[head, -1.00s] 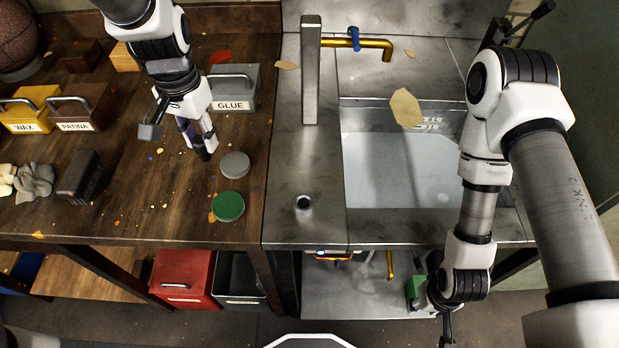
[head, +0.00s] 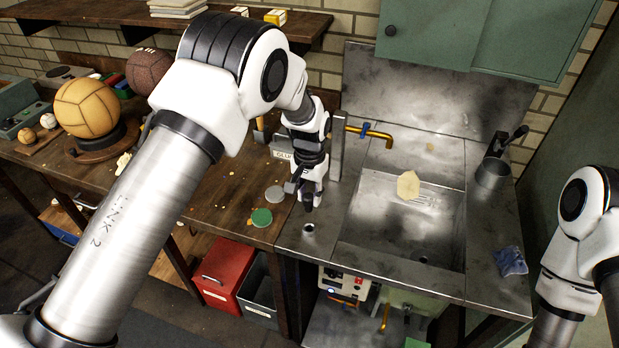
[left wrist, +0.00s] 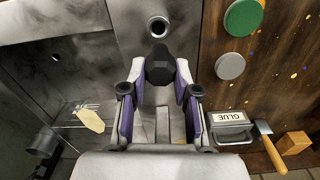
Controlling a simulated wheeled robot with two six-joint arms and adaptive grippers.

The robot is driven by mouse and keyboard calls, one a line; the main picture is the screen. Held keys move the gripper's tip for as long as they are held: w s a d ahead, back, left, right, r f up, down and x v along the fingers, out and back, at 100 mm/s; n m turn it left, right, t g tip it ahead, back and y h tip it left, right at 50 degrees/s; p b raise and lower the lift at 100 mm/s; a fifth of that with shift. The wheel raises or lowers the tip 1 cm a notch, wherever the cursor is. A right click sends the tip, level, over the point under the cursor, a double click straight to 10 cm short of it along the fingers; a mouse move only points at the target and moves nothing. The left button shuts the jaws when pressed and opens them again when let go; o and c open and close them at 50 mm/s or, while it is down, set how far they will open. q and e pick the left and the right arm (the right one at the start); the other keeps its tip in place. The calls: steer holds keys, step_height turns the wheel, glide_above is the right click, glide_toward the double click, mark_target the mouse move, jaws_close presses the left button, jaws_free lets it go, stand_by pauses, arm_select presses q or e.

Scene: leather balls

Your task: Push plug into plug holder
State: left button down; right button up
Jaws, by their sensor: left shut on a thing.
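My left gripper (head: 308,190) is over the metal counter left of the sink. In the left wrist view, its two purple-sided fingers (left wrist: 160,78) are shut on a dark plug (left wrist: 159,62). The plug holder is a round metal ring with a dark hole in the counter (head: 309,229); it also shows in the left wrist view (left wrist: 158,26), just beyond the plug. The plug is apart from the holder in the picture; its height above the counter is hard to tell. My right arm is at the right edge of the head view, its gripper out of frame.
A steel post (head: 337,147) stands close beside my left gripper. The sink (head: 405,222) lies to the right, with a tan scrap (head: 408,185) at it. A green disc (head: 261,217) and a grey disc (head: 275,194) lie on the wooden bench. The counter around the holder is clear.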

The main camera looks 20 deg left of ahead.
mark_target(311, 211)
arm_select(q)
steer(key=shift+s+d+f+b, duration=0.25)
steer(key=shift+s+f+b, duration=0.05)
steer(key=shift+s+d+f+b, duration=0.1)
steer(key=shift+f+b, duration=0.2)
steer(key=shift+f, duration=0.05)
steer(key=f+b, duration=0.2)
steer(key=f, duration=0.2)
steer(key=shift+w+a+f+b, duration=0.1)
steer(key=shift+w+a+b, duration=0.2)
steer(key=shift+w+b, duration=0.1)
steer(key=shift+s+d, duration=0.15)
steer(key=shift+s, duration=0.05)
steer(key=shift+w, duration=0.1)
steer(key=shift+p, duration=0.3)
steer(key=shift+f+b, duration=0.4)
steer(key=shift+f, duration=0.45)
stand_by(0.5)
steer(key=shift+f, duration=0.7)
stand_by(0.7)
